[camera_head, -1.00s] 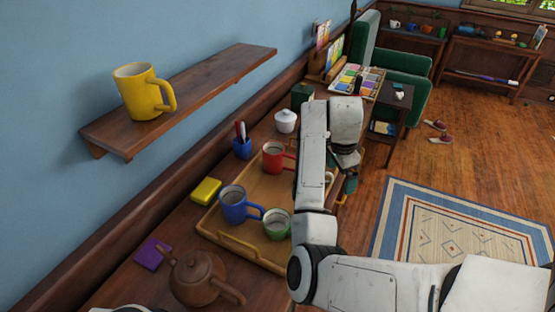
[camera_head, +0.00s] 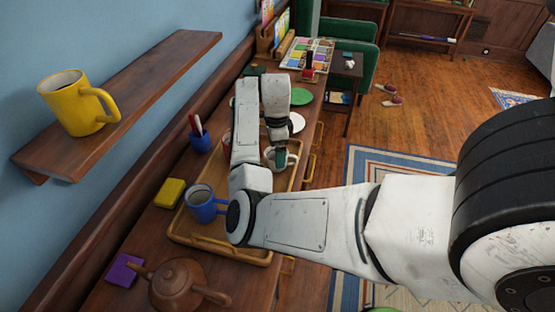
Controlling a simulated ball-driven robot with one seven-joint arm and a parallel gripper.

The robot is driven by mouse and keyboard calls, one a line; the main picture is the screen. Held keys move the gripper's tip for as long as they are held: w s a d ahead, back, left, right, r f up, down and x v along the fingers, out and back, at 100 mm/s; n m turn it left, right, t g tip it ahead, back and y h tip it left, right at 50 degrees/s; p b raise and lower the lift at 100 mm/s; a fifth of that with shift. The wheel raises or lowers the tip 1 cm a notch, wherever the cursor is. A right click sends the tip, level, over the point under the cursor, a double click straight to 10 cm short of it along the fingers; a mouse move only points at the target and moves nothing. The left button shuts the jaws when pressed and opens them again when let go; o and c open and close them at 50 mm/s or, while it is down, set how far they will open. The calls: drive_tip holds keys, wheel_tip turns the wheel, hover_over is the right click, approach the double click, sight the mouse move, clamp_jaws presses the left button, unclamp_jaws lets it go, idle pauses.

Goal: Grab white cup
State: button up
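The white cup (camera_head: 290,162) stands at the right side of the wooden tray (camera_head: 215,249), partly hidden by my gripper. My gripper (camera_head: 280,157) points down at the cup, with its dark fingertips over or at its rim. I cannot tell whether the fingers are closed on it. A blue cup (camera_head: 205,205) stands on the tray, left of my arm. Only a sliver of the red cup (camera_head: 226,141) shows behind my arm. The green cup on the tray is hidden.
A brown teapot (camera_head: 178,284), purple block (camera_head: 125,270), yellow block (camera_head: 170,193) and blue pen holder (camera_head: 201,141) stand near the tray. A green plate (camera_head: 301,96) and white plate (camera_head: 296,122) lie beyond. A yellow mug (camera_head: 75,105) sits on the wall shelf (camera_head: 135,85).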

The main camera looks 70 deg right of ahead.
drive_tip(key=f, duration=0.4)
drive_tip(key=shift+s, duration=0.25)
drive_tip(key=shift+c, duration=0.3)
drive_tip(key=c, duration=1)
drive_tip(key=shift+r, duration=0.1)
